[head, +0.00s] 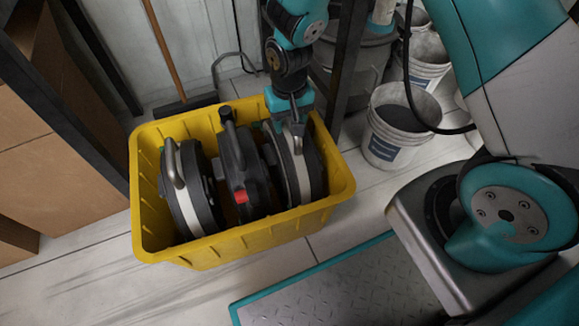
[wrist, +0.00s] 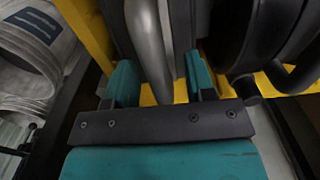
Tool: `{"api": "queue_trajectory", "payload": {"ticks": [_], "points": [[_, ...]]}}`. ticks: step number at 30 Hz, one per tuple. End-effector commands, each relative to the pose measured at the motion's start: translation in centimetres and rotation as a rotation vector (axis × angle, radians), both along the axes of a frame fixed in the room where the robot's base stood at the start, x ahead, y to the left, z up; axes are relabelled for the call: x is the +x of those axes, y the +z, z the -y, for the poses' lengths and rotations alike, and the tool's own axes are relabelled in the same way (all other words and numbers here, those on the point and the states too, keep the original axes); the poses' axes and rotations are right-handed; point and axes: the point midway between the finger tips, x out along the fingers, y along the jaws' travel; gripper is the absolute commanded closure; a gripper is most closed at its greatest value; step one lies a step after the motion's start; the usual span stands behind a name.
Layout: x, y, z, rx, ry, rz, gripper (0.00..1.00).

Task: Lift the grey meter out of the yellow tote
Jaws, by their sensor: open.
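The yellow tote (head: 200,257) stands on the floor and holds three round units side by side on edge. The right unit (head: 312,170) is dark grey with a pale band and a metal grey handle. The left unit (head: 190,200) looks much the same. The middle unit (head: 236,160) is darker, with a black handle and a red part. My gripper (head: 288,126) points down at the right unit. In the wrist view its teal fingers (wrist: 161,82) are open, one on each side of the grey handle (wrist: 146,40). Whether they touch it I cannot tell.
White buckets (head: 388,148) with dark contents stand right of the tote, beyond a dark upright post (head: 345,70). Cardboard boxes (head: 60,190) and a dark frame are at left. The floor in front is clear.

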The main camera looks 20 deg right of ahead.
Motion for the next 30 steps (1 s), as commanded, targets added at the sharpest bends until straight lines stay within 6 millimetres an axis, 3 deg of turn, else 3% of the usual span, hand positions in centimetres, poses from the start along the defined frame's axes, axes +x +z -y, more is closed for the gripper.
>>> {"api": "queue_trajectory", "payload": {"ticks": [1,7,30], "points": [[0.00,0.05,0.00,0.000,0.000,0.000,0.55],[-0.01,0.06,0.00,0.000,0.000,0.000,1.00],[-0.02,0.06,0.01,0.000,0.000,-0.001,1.00]]}}
